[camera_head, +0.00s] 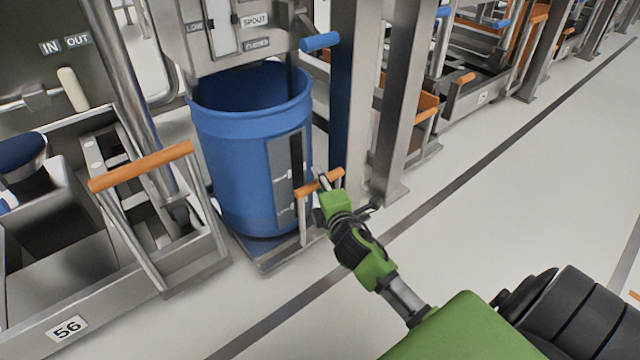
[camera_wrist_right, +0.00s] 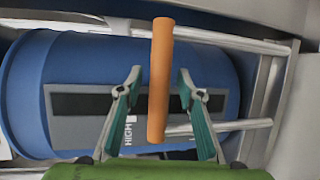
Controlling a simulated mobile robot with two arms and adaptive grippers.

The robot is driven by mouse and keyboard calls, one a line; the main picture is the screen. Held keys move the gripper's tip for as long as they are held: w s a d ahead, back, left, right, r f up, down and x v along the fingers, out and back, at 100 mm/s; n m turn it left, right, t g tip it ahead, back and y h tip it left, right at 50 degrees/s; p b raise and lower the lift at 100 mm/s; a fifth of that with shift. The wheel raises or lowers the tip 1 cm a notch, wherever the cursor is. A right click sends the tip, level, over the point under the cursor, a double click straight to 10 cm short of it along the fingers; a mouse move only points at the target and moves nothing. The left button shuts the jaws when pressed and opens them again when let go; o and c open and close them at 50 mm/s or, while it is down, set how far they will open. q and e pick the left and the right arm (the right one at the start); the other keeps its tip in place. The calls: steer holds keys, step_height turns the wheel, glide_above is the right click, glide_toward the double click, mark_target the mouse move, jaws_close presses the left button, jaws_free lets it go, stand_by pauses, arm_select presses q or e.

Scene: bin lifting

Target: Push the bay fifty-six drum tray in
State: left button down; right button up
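A blue drum (camera_head: 225,150) stands upright on a low metal drum tray (camera_head: 262,264). An orange bar handle (camera_head: 307,190) sits on posts at the tray's front right. My right gripper (camera_head: 322,180) is at this handle in the head view. In the right wrist view the orange handle (camera_wrist_right: 160,55) runs between the two fingers of my right gripper (camera_wrist_right: 160,76), with a visible gap on each side. The fingers are apart and do not appear to touch it. The gripper hides part of the handle in the head view. My left gripper is not in view.
A "56" plate (camera_head: 67,329) is on the metal frame at lower left. Another orange handle (camera_head: 141,166) stands left of the drum. A spout housing (camera_head: 235,35) with a blue handle (camera_head: 320,41) hangs above. Steel posts (camera_head: 400,100) stand right. Floor (camera_head: 500,190) at right is clear.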

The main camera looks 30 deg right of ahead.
mark_target(306, 168)
jaws_close()
steer(key=w, duration=0.4)
steer(key=shift+w+a+p, duration=0.1)
steer(key=shift+a+p, duration=0.05)
steer(key=shift+p, duration=0.15)
steer(key=shift+r, duration=0.1)
steer(key=shift+c, duration=0.3)
jaws_free()
steer(key=shift+o, duration=0.6)
steer(key=shift+w, duration=0.15)
steer(key=v, duration=1.2)
steer(key=shift+a, duration=0.1)
